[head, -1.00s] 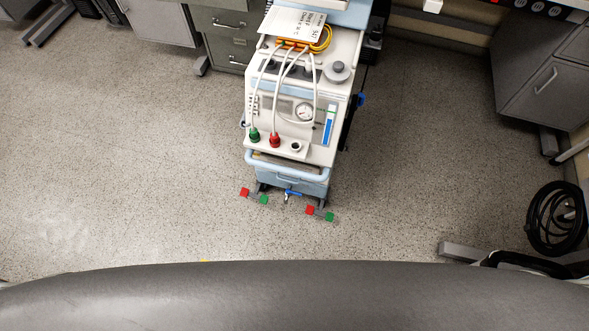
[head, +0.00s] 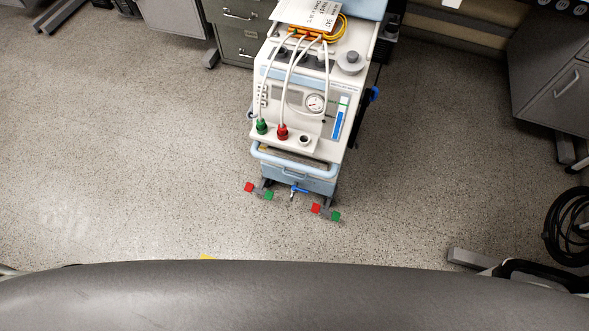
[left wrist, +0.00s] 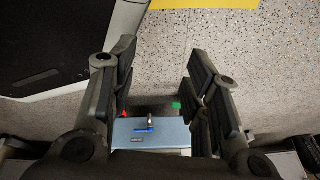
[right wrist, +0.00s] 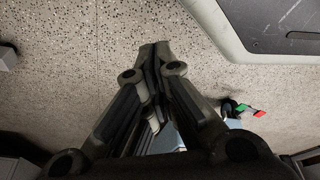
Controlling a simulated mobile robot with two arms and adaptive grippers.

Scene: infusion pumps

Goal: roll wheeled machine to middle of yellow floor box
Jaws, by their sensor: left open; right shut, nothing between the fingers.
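The wheeled machine (head: 300,115) stands upright on the floor in the head view, white with a light blue front handle (head: 295,160), hoses, a gauge and red and green caster pedals. A small piece of the yellow floor marking (head: 207,257) shows there; a larger strip of it (left wrist: 205,3) is in the left wrist view. My left gripper (left wrist: 160,80) is open and empty, with the machine's light blue part (left wrist: 150,133) visible between its fingers. My right gripper (right wrist: 155,48) is shut and empty; the machine's pedals (right wrist: 250,110) show beside it. Neither gripper is in the head view.
Grey drawers (head: 238,30) stand behind the machine. A grey cabinet (head: 555,75) is at the right, with a coiled black cable (head: 570,228) and a metal foot (head: 470,258) nearer. Speckled floor left of the machine (head: 120,150) is clear.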

